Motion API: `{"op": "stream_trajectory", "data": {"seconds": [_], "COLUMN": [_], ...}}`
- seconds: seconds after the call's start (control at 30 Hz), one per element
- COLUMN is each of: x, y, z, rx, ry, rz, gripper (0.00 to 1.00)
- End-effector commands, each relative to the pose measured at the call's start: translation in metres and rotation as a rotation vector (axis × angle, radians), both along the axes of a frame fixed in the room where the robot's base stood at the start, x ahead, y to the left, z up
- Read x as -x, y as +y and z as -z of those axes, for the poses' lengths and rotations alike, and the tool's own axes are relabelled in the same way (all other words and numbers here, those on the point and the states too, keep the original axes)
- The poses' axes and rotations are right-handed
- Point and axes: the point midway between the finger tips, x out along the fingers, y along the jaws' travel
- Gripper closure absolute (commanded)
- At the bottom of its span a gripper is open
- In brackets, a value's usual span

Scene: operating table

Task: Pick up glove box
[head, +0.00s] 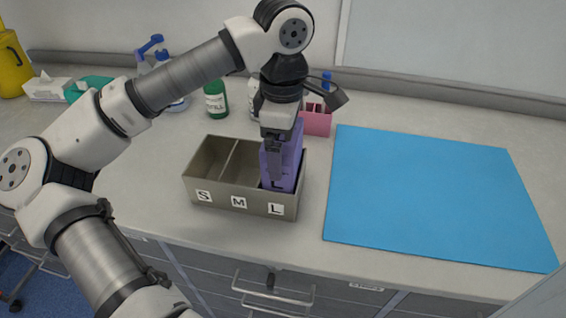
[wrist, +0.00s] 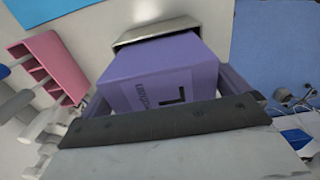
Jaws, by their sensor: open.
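The glove box is a purple carton (head: 290,158) standing upright in the right compartment, marked L, of a grey-beige holder (head: 232,200). In the wrist view the purple box (wrist: 150,80) fills the middle, with a large L printed on it. My gripper (head: 276,172) points down at the box in the head view and hides part of it. Its jaws (wrist: 165,100) are open, with a finger on either side of the box in the wrist view. I cannot tell whether the fingers touch it. The S and M compartments look empty.
A blue mat (head: 430,195) lies flat and bare to the right. A pink rack (head: 316,121) stands just behind the holder. A green bottle (head: 215,100) and other bottles stand behind left. The counter's front edge runs close before the holder.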

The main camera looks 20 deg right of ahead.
Motion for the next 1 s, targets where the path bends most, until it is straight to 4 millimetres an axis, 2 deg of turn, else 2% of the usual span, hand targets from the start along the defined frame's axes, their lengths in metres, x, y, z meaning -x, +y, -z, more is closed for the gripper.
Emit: {"op": "stream_trajectory", "data": {"seconds": [0.13,0.5,0.53,0.83,1.0], "x": [0.0,0.0,0.0,0.0,-0.001], "y": [0.0,0.0,0.0,0.0,0.0], "z": [0.0,0.0,-0.001,-0.003,-0.017], "rx": [0.0,0.0,0.0,0.0,-0.001], "ry": [0.0,-0.001,-0.001,-0.002,-0.003], "rz": [0.0,0.0,0.0,0.0,-0.001], "gripper": [0.03,0.51,0.53,0.53,0.53]}}
